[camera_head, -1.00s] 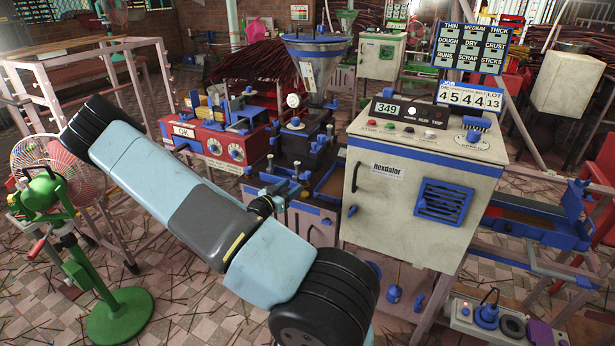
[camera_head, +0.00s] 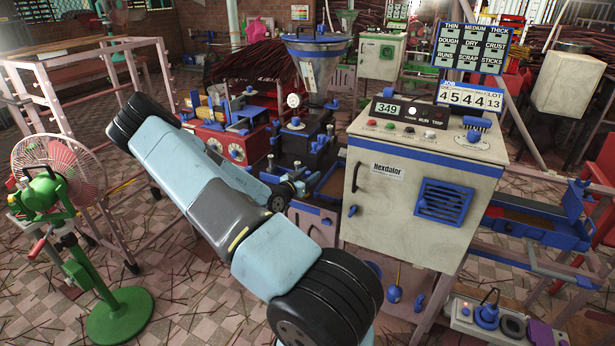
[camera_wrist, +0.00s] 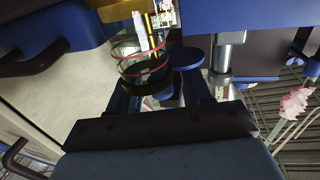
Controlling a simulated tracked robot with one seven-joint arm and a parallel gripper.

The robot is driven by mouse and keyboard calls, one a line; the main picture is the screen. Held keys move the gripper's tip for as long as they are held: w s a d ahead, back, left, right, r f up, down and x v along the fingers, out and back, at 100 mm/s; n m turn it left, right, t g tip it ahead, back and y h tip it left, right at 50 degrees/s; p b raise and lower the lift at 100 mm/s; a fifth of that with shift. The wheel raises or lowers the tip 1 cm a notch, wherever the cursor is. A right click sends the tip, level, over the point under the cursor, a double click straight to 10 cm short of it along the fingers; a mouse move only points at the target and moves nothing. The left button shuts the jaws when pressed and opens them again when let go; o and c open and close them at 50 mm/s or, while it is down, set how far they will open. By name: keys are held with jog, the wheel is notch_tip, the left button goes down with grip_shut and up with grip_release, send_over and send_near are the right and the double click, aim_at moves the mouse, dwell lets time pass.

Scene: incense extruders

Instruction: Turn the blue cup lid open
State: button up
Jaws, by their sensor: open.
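In the wrist view, a clear cup with red rings (camera_wrist: 143,66) stands near the middle, just beyond my gripper (camera_wrist: 168,88). A flat, round blue lid (camera_wrist: 187,56) shows beside the cup's right side. I cannot tell whether the lid is joined to the cup. My gripper is open, with a dark finger on each side of the cup and lid area; contact with either is unclear. In the head view my arm hides the cup and lid.
A white cabinet with a blue vent (camera_head: 443,201) stands right of my arm. A red machine (camera_head: 228,145) and a steel hopper with a blue rim (camera_head: 316,70) stand behind it. A green fan (camera_head: 48,195) is at the left. Sticks litter the tiled floor.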

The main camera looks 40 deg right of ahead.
jog(key=shift+c, duration=0.3)
grip_shut()
jog(key=shift+m+g, duration=0.3)
jog(key=shift+g, duration=0.4)
jog(key=shift+o, duration=0.3)
grip_release()
jog(key=s+a, duration=0.1)
jog(key=a, duration=1.2)
jog(key=shift+s+a, duration=0.3)
jog(key=shift+a, duration=0.05)
